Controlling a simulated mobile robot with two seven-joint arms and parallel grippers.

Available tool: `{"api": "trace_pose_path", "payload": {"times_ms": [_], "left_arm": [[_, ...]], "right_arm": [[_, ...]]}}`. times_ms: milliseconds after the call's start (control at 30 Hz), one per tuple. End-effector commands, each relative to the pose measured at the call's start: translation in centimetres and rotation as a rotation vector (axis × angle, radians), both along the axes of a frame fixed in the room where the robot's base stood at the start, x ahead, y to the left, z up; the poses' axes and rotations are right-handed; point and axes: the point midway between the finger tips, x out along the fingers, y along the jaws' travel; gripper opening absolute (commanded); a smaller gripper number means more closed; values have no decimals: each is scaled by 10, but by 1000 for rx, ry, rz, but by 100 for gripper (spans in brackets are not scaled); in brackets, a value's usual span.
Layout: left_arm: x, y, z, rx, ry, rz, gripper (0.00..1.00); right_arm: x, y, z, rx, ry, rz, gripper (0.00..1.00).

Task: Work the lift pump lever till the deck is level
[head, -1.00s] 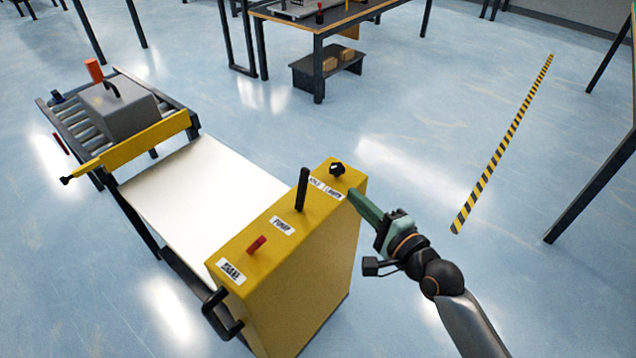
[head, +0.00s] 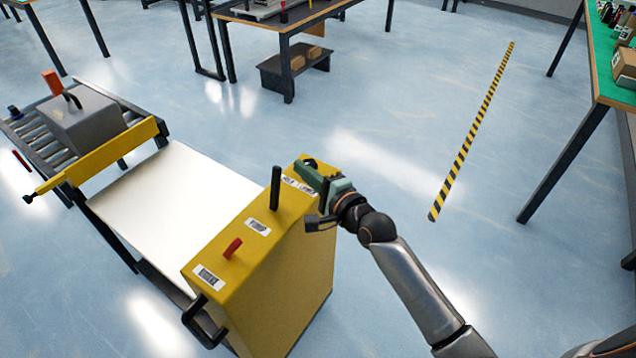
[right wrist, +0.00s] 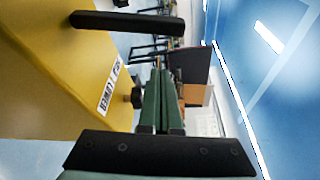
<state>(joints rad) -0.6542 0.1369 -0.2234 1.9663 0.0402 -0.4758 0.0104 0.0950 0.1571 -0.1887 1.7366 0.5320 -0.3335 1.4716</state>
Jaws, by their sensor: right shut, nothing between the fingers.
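The lift pump lever (head: 275,188) is a black upright stick on top of the yellow console (head: 262,300), behind a label reading PUMP; it also shows in the right wrist view (right wrist: 127,21). My right gripper (head: 302,172) is shut and empty over the console's far end, to the right of the lever and apart from it. In the head view it lies close to a black knob (head: 310,162), which shows beside the fingers in the right wrist view (right wrist: 137,97). The white deck (head: 175,198) lies left of the console. My left gripper is out of view.
A red switch (head: 233,247) and a black handle (head: 203,322) are on the console's near end. A yellow gate bar (head: 105,155) stands between the deck and a roller conveyor (head: 30,146) carrying a grey case (head: 85,122). The floor to the right is clear up to a striped line (head: 472,130).

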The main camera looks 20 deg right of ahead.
Motion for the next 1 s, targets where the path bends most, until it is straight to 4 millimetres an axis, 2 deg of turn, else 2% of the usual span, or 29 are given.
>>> {"api": "trace_pose_path", "payload": {"times_ms": [33,133,300,600,1000], "left_arm": [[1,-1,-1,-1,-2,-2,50],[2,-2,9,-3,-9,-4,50],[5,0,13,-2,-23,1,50],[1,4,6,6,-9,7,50],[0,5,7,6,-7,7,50]], "right_arm": [[9,3,0,1,-2,0,0],[-5,17,6,6,2,1,0],[-15,29,9,3,2,0,0],[-18,33,10,1,1,-1,0],[-19,34,11,-34,-26,-1,0]]}}
